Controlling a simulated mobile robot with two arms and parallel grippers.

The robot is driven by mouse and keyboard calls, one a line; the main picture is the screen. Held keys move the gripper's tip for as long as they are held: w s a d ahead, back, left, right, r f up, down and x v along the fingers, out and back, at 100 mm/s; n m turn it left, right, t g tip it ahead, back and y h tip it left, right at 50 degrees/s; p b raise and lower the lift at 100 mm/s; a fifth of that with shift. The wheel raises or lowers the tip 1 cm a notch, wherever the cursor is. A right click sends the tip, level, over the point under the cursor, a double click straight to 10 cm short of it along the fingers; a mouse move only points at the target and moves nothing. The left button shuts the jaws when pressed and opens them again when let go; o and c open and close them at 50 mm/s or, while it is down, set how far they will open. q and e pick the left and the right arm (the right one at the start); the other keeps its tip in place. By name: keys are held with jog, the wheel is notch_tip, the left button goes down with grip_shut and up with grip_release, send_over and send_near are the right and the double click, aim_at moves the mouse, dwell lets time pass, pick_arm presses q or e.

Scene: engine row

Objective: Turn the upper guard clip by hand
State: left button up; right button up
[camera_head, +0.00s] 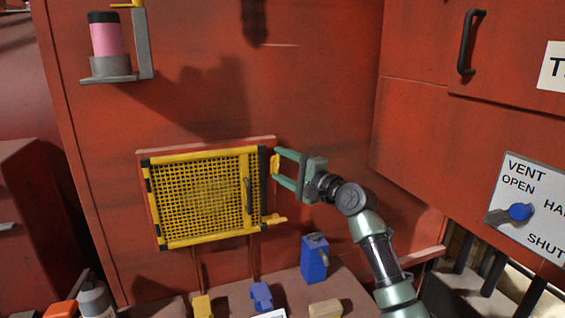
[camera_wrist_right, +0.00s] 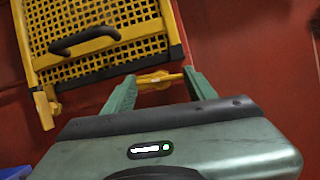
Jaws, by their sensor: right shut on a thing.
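The yellow mesh guard (camera_head: 202,198) sits in a red frame on the red wall, closed. Its upper clip (camera_head: 275,163) is a small yellow piece at the guard's upper right edge. My right gripper (camera_head: 276,168) is shut on this clip from the right, one finger at each end. In the right wrist view the clip (camera_wrist_right: 158,78) spans between the two green fingers. The lower clip (camera_head: 273,219) sticks out to the right at the guard's lower right corner and also shows in the right wrist view (camera_wrist_right: 42,108). My left gripper is not in view.
A black handle (camera_wrist_right: 85,40) is on the guard. A pink cylinder (camera_head: 106,40) hangs in a bracket at upper left. A vent panel with a blue knob (camera_head: 520,212) is at right.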

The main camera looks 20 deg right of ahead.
jog(key=shift+d+r+n, duration=0.25)
jog(key=shift+r+n, duration=0.25)
jog(key=shift+n, duration=0.1)
jog(key=o, duration=1.4)
jog(key=shift+w+f, duration=0.1)
jog(key=shift+w, duration=0.05)
jog(key=shift+c, duration=0.2)
jog(key=b+v, duration=0.1)
jog(key=v, duration=0.6)
jog(key=shift+s+b, duration=0.3)
jog(key=shift+b, duration=0.1)
jog(key=shift+d+f, duration=0.1)
jog(key=shift+f, duration=0.05)
